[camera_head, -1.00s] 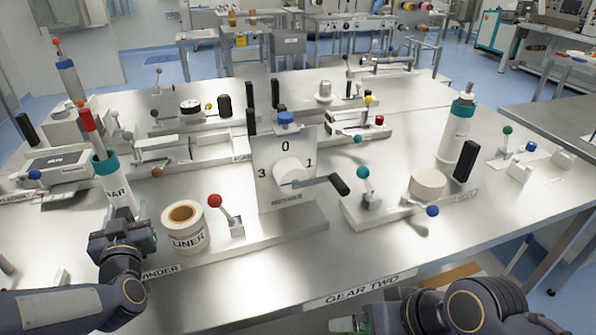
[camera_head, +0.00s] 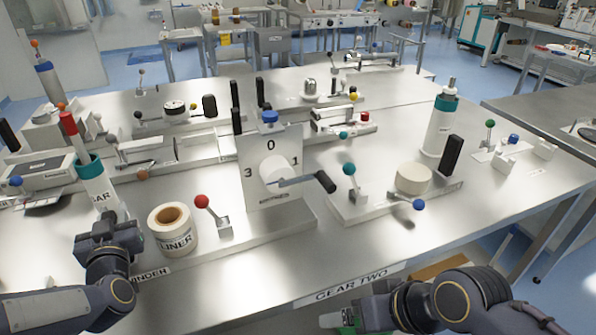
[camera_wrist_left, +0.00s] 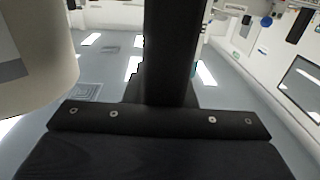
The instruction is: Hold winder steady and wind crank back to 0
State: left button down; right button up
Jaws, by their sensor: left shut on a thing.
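The winder has an upright metal plate (camera_head: 252,152) marked 0 at the top, 1 at right and 3 at left. A white hub carries the crank (camera_head: 297,182), which points right, just below the 1, and ends in a black handle (camera_head: 325,181). My left gripper (camera_head: 104,232) is at the left end of the winder's base (camera_head: 205,254), left of the plate. It is shut on a dark upright bar (camera_wrist_left: 170,55), which fills the middle of the left wrist view. My right gripper is low at the bottom edge, apart from the crank; its jaws are not clear.
A cream liner roll (camera_head: 172,228) and a red-knobbed lever (camera_head: 203,202) stand between my left gripper and the plate. A white bar holder (camera_head: 97,185) is behind the gripper. Right of the crank are a blue-green-knobbed lever (camera_head: 349,170) and a cream disc (camera_head: 413,177).

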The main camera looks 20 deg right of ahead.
pick_arm(q)
jog(key=shift+r, duration=0.2)
dwell(0.3)
jog(key=shift+f+b, duration=0.5)
pick_arm(e)
jog(key=shift+f, duration=0.5)
